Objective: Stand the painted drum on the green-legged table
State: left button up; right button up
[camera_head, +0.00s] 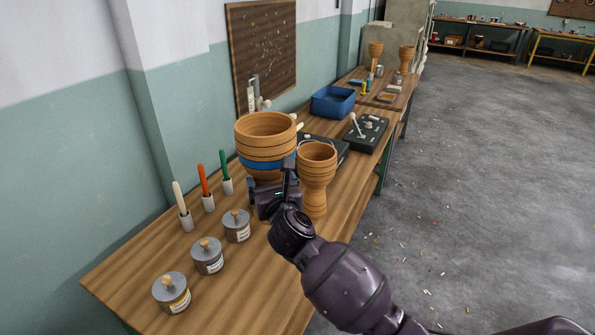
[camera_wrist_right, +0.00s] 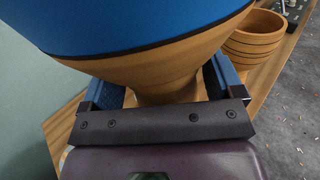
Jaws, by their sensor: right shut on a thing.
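The painted drum (camera_head: 263,133) is a large wooden goblet drum with a blue band, and its bowl shows close up in the wrist view (camera_wrist_right: 130,25). My right gripper (camera_head: 272,186) is shut on its narrow waist, with a finger on each side in the wrist view (camera_wrist_right: 165,88). The drum looks upright over the green-legged table (camera_head: 235,285). Its foot is hidden behind my gripper, so I cannot tell if it touches the top. A green leg (camera_head: 384,170) shows at the table's right side. My left gripper is not in view.
A smaller plain drum (camera_head: 317,172) stands close right of the painted one. Several lidded tins (camera_head: 208,257) and upright coloured-handled tools (camera_head: 203,182) stand nearer. Dark cases (camera_head: 367,132) and a blue bin (camera_head: 333,102) are behind.

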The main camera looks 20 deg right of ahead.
jog(key=shift+w+a+f, duration=0.1)
jog(key=shift+w+a, duration=0.05)
jog(key=shift+w, duration=0.3)
jog(key=shift+w+f, duration=0.1)
jog(key=shift+f, duration=0.1)
notch_tip(320, 180, down, 20)
jog(key=b, duration=0.9)
jog(key=o, duration=1)
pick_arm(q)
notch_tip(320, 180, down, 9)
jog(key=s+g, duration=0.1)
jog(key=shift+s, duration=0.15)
pick_arm(e)
jog(key=shift+o, duration=0.5)
